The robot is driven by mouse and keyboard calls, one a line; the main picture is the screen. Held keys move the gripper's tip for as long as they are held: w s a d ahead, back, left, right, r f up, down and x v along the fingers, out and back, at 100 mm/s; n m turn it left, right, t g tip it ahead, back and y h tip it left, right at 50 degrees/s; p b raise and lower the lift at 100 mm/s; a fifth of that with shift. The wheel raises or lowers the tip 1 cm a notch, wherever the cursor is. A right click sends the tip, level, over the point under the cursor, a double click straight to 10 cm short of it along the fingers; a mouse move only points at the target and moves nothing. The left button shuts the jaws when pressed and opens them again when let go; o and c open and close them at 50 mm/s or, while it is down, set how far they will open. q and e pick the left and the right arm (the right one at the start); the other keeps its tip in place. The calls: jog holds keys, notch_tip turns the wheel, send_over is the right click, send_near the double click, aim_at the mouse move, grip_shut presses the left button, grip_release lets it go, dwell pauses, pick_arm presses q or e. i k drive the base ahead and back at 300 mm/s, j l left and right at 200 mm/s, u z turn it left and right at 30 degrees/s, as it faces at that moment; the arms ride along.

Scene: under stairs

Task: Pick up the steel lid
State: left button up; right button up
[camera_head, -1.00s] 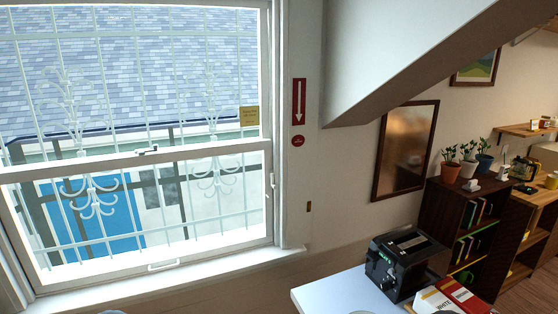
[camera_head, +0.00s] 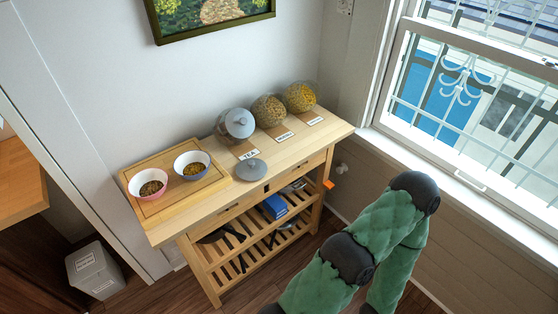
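A grey round lid with a small knob (camera_head: 251,169) lies on the wooden table top, near its front edge and in front of a label. A glass jar (camera_head: 235,125) stands behind it, with another grey knobbed lid (camera_head: 239,122) on it. Neither of my grippers is in view. A green-sleeved arm of mine with dark joints shows at the lower right, apart from the table; its hand end is not visible.
The wooden table (camera_head: 193,221) has slatted shelves below. A wooden board (camera_head: 158,210) holds a pink-rimmed bowl (camera_head: 148,184) and a blue-rimmed bowl (camera_head: 192,165). Two filled jars (camera_head: 268,110) (camera_head: 300,97) stand at the back right. A grey bin (camera_head: 95,270) is on the floor left.

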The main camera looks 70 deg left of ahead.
aim_at(250, 169)
jog(key=j+u, duration=0.1)
jog(key=u, duration=2.7)
jog(key=i+l+u, duration=0.1)
jog(key=u, duration=0.3)
jog(key=l+u, duration=0.4)
jog(key=i+l+u, duration=0.1)
jog(key=u, duration=0.3)
